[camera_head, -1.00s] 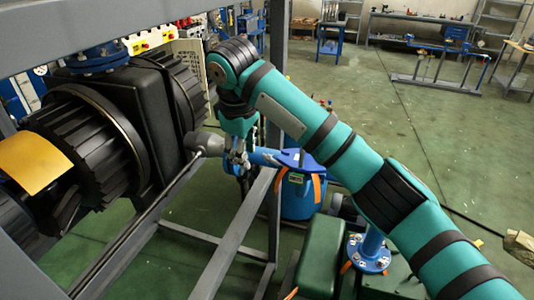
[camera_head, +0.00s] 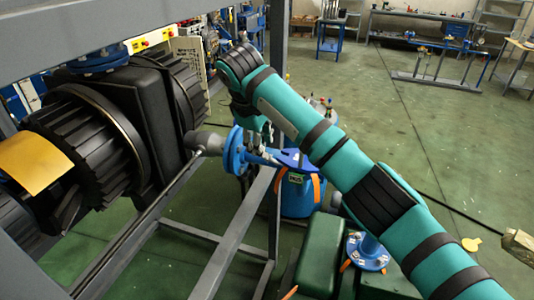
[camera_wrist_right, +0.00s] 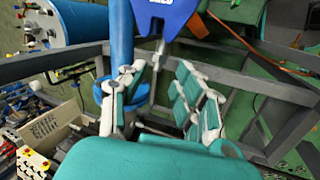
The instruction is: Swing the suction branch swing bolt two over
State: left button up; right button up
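The blue suction branch (camera_head: 235,150) ends in a round flange beside the black pump body in the head view. Small light metal bolts show around the flange, too small to tell which is swing bolt two or how each is turned. My right gripper (camera_head: 265,131) is just right of and behind the flange, partly hidden by my arm. In the right wrist view my right gripper (camera_wrist_right: 163,98) has its fingers spread apart, with nothing seen clamped between them. A blue pipe and ring (camera_wrist_right: 113,86) show by its left finger.
The black ribbed pump (camera_head: 90,140) sits left on a grey steel frame (camera_head: 240,225). A blue vessel (camera_head: 298,195) stands below the branch. A green machine housing (camera_head: 320,255) stands in front. Open green floor lies to the right.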

aim_at(272, 160)
jog(key=p+x, duration=0.1)
jog(key=x, duration=0.4)
jog(key=shift+w+d+p, duration=0.1)
jog(key=shift+d+p, duration=0.05)
jog(key=shift+p, duration=0.15)
jog(key=shift+w+f, duration=0.1)
jog(key=shift+f, duration=0.35)
jog(key=shift+c, duration=0.3)
grip_shut()
